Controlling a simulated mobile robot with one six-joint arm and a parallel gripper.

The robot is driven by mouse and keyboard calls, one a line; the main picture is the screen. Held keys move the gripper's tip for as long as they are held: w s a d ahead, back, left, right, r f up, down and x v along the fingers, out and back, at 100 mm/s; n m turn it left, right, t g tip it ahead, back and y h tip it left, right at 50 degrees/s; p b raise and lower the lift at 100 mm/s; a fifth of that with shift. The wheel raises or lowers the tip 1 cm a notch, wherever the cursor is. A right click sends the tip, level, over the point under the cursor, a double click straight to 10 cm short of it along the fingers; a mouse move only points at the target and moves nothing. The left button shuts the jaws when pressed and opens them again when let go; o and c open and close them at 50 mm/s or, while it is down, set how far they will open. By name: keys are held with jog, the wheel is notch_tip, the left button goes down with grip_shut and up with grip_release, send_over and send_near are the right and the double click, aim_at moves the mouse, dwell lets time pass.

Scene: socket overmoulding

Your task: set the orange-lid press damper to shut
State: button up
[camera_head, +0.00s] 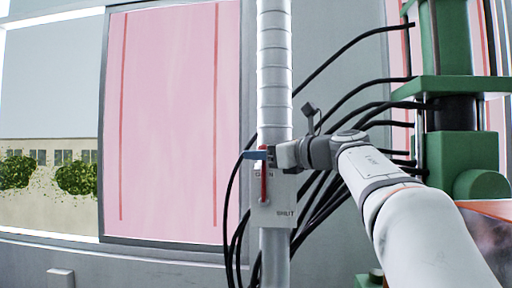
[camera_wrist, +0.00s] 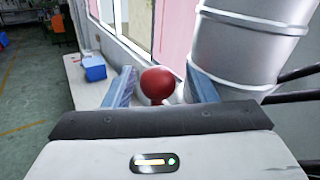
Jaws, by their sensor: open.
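The damper's red lever (camera_head: 264,186) stands upright on a pale plate (camera_head: 268,214) on the white duct. Its upper part lies beside the OPEN lettering; SHUT is printed at the plate's lower right. My gripper (camera_head: 262,155) is at the lever's upper end, with blue fingers partly covering it. In the wrist view, the round red knob (camera_wrist: 157,82) shows between the two open fingers of my gripper (camera_wrist: 160,90), with gaps on both sides. Whether a finger touches it cannot be told.
The ribbed duct (camera_head: 274,70) rises behind the damper. Black hoses (camera_head: 350,90) run from the green press (camera_head: 462,150) past the duct. An orange surface (camera_head: 490,209) shows at the right. A blue box (camera_wrist: 94,68) sits on a pale surface at left.

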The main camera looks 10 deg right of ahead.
jog(key=shift+x, duration=0.75)
jog(key=shift+a, duration=0.1)
jog(key=shift+c, duration=0.4)
grip_shut()
